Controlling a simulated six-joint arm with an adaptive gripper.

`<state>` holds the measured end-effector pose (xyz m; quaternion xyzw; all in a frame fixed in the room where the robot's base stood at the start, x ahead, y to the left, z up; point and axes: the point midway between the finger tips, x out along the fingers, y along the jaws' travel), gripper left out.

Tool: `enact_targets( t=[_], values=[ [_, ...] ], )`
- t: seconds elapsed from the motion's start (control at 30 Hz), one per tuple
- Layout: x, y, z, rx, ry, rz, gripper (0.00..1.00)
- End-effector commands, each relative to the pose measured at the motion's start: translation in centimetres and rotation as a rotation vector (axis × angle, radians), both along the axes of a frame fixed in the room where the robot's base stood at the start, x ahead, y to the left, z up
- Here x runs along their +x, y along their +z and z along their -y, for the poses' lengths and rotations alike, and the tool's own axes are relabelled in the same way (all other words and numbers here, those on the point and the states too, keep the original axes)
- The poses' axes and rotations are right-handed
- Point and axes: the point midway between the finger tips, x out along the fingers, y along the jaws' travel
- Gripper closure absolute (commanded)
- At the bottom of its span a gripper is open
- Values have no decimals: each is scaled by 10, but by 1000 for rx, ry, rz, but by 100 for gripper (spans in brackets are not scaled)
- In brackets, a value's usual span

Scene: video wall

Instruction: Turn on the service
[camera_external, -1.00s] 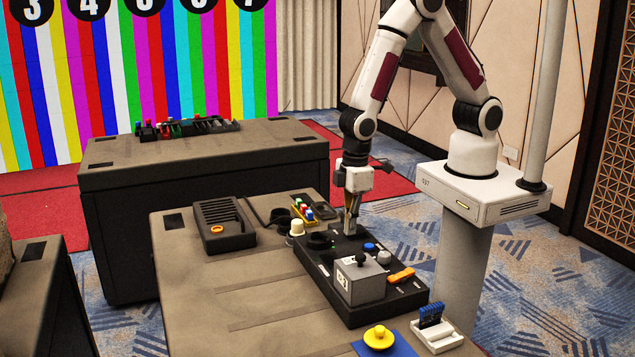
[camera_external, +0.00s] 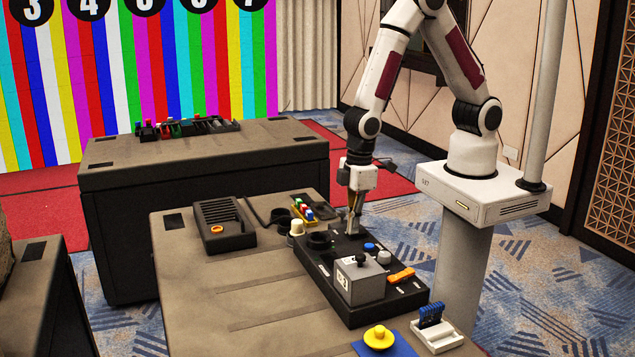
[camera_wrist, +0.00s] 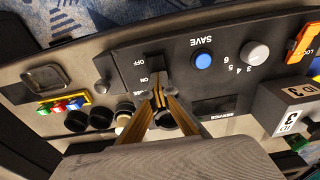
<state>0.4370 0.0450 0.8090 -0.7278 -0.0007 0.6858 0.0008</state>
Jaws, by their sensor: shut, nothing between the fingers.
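The black control panel (camera_external: 318,270) lies on the grey desk, and it also fills the middle of the wrist view (camera_wrist: 110,65). A black switch (camera_wrist: 155,68) between the marks ON and OFF is near my fingertips, on their far side in the wrist view. My gripper (camera_wrist: 158,94) is shut and empty, tips low by the ON end of the switch. I cannot tell if they touch it. In the external view my gripper (camera_external: 353,231) points down at the panel's far end and hides the switch.
A blue SAVE button (camera_wrist: 203,60), a grey knob (camera_wrist: 256,54) and an orange LOCK piece (camera_wrist: 303,42) are to the right. A grey box (camera_external: 360,280) stands on the panel.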

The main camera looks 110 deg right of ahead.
Motion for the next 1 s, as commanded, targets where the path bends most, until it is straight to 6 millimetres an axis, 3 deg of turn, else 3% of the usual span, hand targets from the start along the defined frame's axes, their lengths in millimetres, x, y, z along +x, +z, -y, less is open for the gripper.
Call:
enact_targets(
  t=[0.03, 0.37, 1.0],
  values=[
    [-13, -6, 1, -4, 0, -34, 100],
    [-9, 7, 1, -3, 0, -22, 100],
    [-3, 79, 0, 0, 0, 3, 100]
  ],
)
